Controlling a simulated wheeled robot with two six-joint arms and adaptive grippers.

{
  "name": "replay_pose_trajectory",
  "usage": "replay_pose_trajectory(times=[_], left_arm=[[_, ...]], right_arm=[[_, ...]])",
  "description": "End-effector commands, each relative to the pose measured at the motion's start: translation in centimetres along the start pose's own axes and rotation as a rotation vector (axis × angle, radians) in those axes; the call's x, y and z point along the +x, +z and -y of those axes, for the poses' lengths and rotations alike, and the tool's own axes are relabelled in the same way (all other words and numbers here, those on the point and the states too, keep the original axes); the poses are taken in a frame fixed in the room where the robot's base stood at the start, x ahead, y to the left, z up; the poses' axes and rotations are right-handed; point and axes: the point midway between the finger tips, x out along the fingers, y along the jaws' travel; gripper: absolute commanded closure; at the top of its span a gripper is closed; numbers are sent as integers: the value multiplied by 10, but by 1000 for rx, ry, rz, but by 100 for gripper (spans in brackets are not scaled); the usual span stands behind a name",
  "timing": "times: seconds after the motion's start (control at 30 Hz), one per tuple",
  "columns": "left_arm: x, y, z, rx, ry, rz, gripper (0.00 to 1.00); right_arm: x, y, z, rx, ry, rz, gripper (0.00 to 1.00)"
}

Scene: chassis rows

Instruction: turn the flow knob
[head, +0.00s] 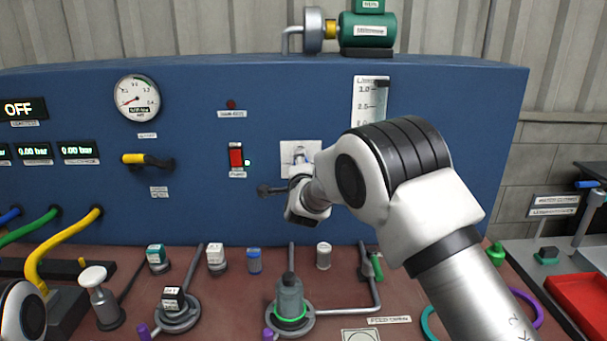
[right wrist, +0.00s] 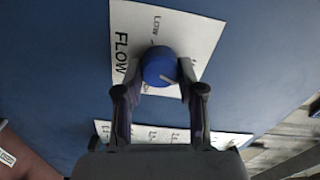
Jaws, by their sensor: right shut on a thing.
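The flow knob (right wrist: 158,66) is round and blue, with a pale pointer mark on its face. It sits on a white plate (right wrist: 205,35) marked FLOW and LOW. My right gripper (right wrist: 162,76) is shut on the knob, one finger on each side of it. In the head view the plate (head: 292,152) shows only in part on the blue panel.
The blue panel (head: 200,205) carries a gauge (head: 137,98), a yellow-handled valve (head: 148,160), a red switch (head: 236,157) and a level scale (head: 370,101). Valves, small containers and a green-ringed vessel (head: 291,298) crowd the bench below my right arm. A red tray (head: 580,300) stands at right.

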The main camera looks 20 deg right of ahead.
Motion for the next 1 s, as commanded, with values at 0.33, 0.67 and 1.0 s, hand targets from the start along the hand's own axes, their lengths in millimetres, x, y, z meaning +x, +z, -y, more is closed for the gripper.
replay_pose_trajectory(times=[0.33, 0.67, 1.0], left_arm=[[8, 0, 0, 0, 0, 0, 60], [7, 0, 0, 0, 0, 0, 60], [7, 0, 0, 0, 0, 0, 60]], right_arm=[[0, 1, 4, 54, -7, 2, 96], [0, 1, 5, 53, -9, 1, 47], [-1, 0, 2, 53, -4, 0, 36]])
